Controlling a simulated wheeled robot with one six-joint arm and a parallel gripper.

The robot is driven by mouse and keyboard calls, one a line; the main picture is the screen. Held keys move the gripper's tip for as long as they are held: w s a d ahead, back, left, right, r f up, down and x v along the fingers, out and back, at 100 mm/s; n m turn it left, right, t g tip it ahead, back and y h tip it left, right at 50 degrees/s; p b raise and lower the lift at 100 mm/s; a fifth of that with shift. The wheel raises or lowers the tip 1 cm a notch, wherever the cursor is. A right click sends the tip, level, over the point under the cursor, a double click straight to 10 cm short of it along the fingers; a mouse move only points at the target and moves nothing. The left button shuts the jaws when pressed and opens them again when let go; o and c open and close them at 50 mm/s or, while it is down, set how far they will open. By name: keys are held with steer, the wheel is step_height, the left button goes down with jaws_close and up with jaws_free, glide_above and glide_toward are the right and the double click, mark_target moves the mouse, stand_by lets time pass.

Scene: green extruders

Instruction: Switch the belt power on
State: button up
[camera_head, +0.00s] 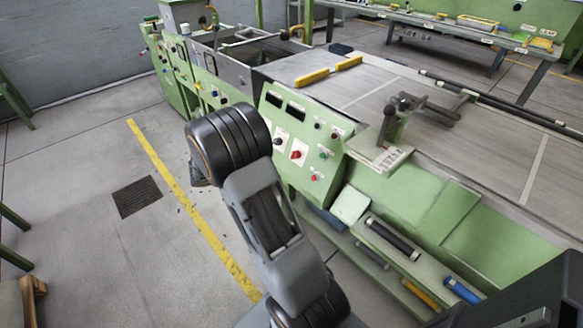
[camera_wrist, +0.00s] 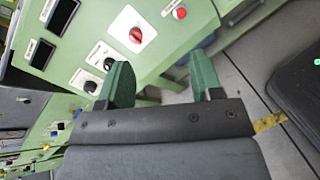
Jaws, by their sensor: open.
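The green control panel (camera_head: 300,145) stands beside the conveyor. A red rotary switch on a white plate (camera_head: 297,154) sits on its face, and the same switch shows in the wrist view (camera_wrist: 136,36). Its label is too small to read. My gripper (camera_wrist: 160,62) is open and empty, its two green fingers apart. In the wrist view the fingers lie below the switch, with a gap between. Two black knobs on white plates (camera_wrist: 103,57) are left of the switch, and a red button (camera_wrist: 180,13) is right of it. In the head view my arm hides the gripper.
Dark displays (camera_head: 284,106) are on the panel's upper part. The grey belt (camera_head: 440,120) carries a dark clamp-like fixture (camera_head: 397,115). A lower shelf (camera_head: 410,258) holds rollers.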

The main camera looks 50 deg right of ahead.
mark_target(291, 158)
steer(key=w+d+f+n+t+h+b, duration=0.25)
steer(key=w+d+f+n+h, duration=0.2)
steer(key=f, duration=0.55)
steer(key=shift+n, duration=0.35)
steer(key=d, duration=0.6)
steer(key=d+b, duration=0.1)
steer(key=d, duration=0.6)
steer(key=shift+s+d+f, duration=0.1)
steer(key=shift+s+d, duration=0.1)
steer(key=shift+d, duration=0.1)
steer(key=c, duration=0.9)
